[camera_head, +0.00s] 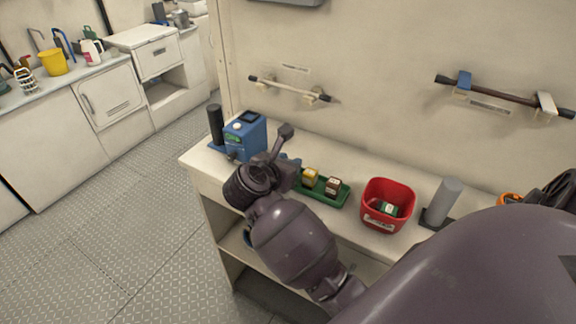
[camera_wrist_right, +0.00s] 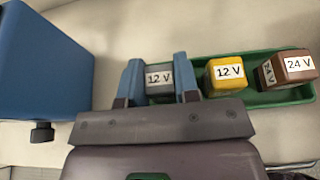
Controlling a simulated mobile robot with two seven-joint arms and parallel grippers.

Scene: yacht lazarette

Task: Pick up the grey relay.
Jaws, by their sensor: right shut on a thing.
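The grey relay (camera_wrist_right: 159,80), marked 12 V, sits at the left end of the green tray (camera_wrist_right: 262,98) in the wrist view. My right gripper (camera_wrist_right: 158,66) has its two blue fingers on either side of the relay and is shut on it. I cannot tell whether the relay still touches the tray floor. In the head view my right gripper (camera_head: 290,165) is over the left end of the tray (camera_head: 327,200), and my wrist hides the relay. My left gripper is not in view.
A yellow relay (camera_wrist_right: 226,74) and a brown relay (camera_wrist_right: 288,67) stand in the tray to the right. A blue device (camera_head: 245,135) stands left of it. A red bin (camera_head: 376,188) with a green-and-white item and a grey cylinder (camera_head: 443,200) stand right.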

